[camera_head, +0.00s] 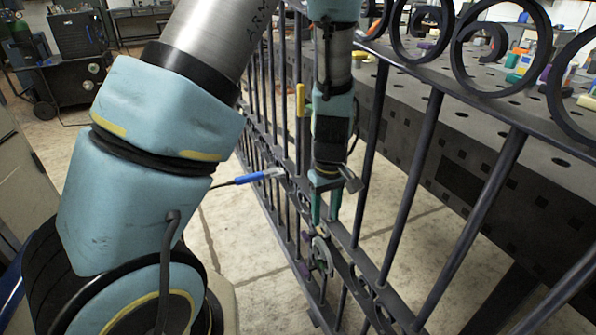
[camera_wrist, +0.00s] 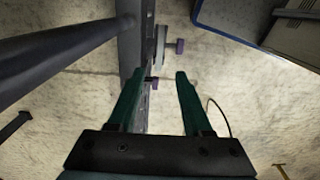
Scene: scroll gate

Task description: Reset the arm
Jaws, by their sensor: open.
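My gripper (camera_head: 325,205) hangs fingers-down beside the dark metal scroll gate (camera_head: 415,185) in the head view. Its two green fingers are apart with nothing between them. In the wrist view my gripper (camera_wrist: 158,80) is open above the floor, and a dark gate bar runs just beyond the fingertips. A round light metal piece with a purple part (camera_head: 320,256) is on the gate below my gripper. Purple parts also show in the wrist view (camera_wrist: 180,46), ahead of the fingers.
A blue-handled tool with a cable (camera_head: 258,177) is at the gate, left of my gripper. A perforated metal table (camera_head: 480,110) with bottles stands behind the gate at right. A black wheeled machine (camera_head: 75,65) stands at back left. Open floor (camera_head: 245,250) lies left of the gate.

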